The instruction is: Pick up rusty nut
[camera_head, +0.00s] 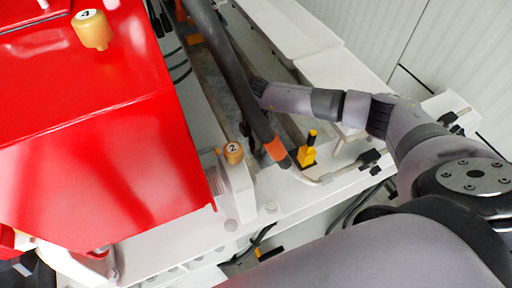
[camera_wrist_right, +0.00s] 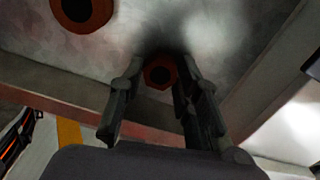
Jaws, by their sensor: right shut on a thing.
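A rusty nut (camera_wrist_right: 160,73), reddish brown with a dark hole, sits between the fingertips of my right gripper (camera_wrist_right: 161,68) in the right wrist view. The gripper is shut on it, with one finger on each side. The nut is close to a grey, stained metal surface; I cannot tell whether it touches it. A second rusty nut (camera_wrist_right: 82,10) lies at the top left of that view, partly cut off. In the head view my right arm reaches down behind a dark hose, and its fingers and the nut are hidden there. My left gripper is not in view.
A large red housing (camera_head: 90,150) fills the left of the head view. The thick dark hose (camera_head: 232,75) runs past my right wrist. Yellow caps (camera_head: 233,152) and a yellow-black fitting (camera_head: 307,155) stand near the white frame (camera_head: 290,195). A ledge borders the metal surface.

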